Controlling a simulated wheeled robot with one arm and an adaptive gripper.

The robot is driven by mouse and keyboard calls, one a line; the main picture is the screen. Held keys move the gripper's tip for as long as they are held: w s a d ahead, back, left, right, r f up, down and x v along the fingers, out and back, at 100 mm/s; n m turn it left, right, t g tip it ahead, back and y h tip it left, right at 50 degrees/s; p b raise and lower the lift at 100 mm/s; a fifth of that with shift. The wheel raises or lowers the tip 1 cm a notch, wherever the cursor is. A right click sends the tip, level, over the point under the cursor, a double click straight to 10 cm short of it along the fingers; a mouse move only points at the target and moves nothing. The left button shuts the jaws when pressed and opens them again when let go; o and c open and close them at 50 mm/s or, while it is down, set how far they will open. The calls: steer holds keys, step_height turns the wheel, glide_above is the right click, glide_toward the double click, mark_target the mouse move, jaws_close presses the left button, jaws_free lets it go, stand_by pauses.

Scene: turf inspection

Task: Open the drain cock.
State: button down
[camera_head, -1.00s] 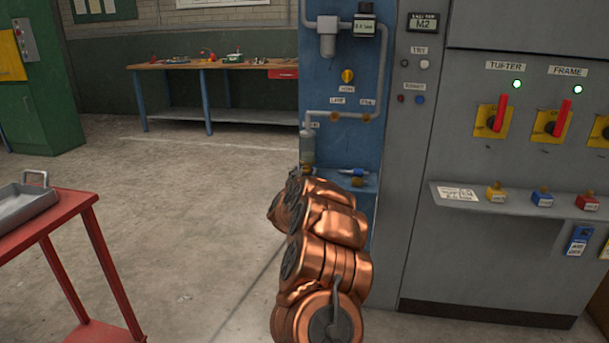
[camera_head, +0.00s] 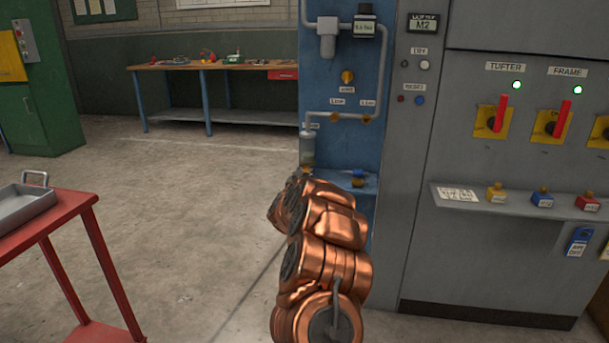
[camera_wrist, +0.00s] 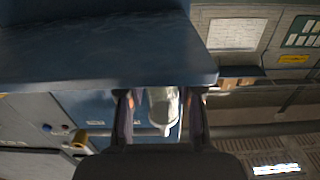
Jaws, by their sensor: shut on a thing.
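A clear cylindrical bowl (camera_head: 307,148) hangs on the blue panel in the head view. A small brassy piece at its lower end, apparently the drain cock (camera_head: 306,171), shows just above my arm. My gripper is hidden behind my copper arm in that view. In the wrist view the two dark fingers of my gripper (camera_wrist: 160,119) stand either side of the pale bowl (camera_wrist: 163,104), which shows between and beyond them. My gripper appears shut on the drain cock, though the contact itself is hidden.
The blue shelf (camera_wrist: 100,65) is close above the fingers in the wrist view. A grey control cabinet (camera_head: 420,230) stands right of the panel. A red cart (camera_head: 70,219) with a metal tray is at left. The floor (camera_head: 190,230) between is clear.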

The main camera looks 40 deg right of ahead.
mark_target(307, 143)
steer(key=m+b, duration=0.1)
steer(key=m, duration=0.3)
steer(key=shift+f+b, duration=0.1)
steer(key=shift+b, duration=0.2)
steer(key=c, duration=0.8)
jaws_free()
steer(key=shift+o, duration=0.2)
step_height(307, 143, up, 10)
steer(key=shift+r, duration=0.1)
